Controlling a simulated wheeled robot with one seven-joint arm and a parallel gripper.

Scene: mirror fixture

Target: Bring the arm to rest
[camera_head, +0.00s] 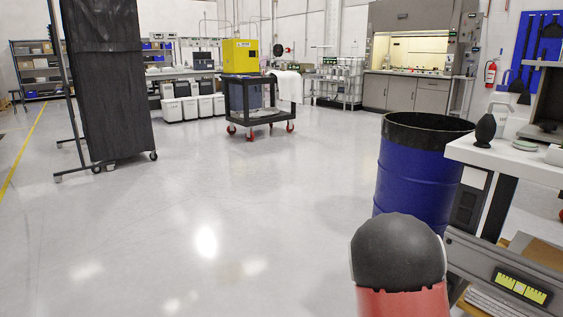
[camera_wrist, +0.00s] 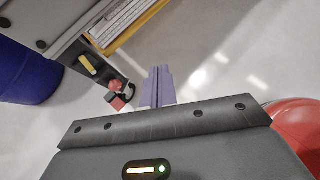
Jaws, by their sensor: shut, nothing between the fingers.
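My gripper (camera_wrist: 159,82) shows in the wrist view as two grey-purple fingers pressed together, pointing up the picture from the dark wrist mount. It is shut and empty, above the pale floor (camera_wrist: 215,60) and beside the end of a workbench. In the head view only a rounded black and red part of my arm shows at the bottom right. My gripper is not seen there.
A blue drum (camera_head: 415,180) stands beside a white-topped workbench (camera_head: 520,158) at the right, close to my arm. A small red object (camera_wrist: 117,95) is near the bench end. A black cart (camera_head: 262,98) and dark screen (camera_head: 112,85) stand farther off. The left and middle floor is clear.

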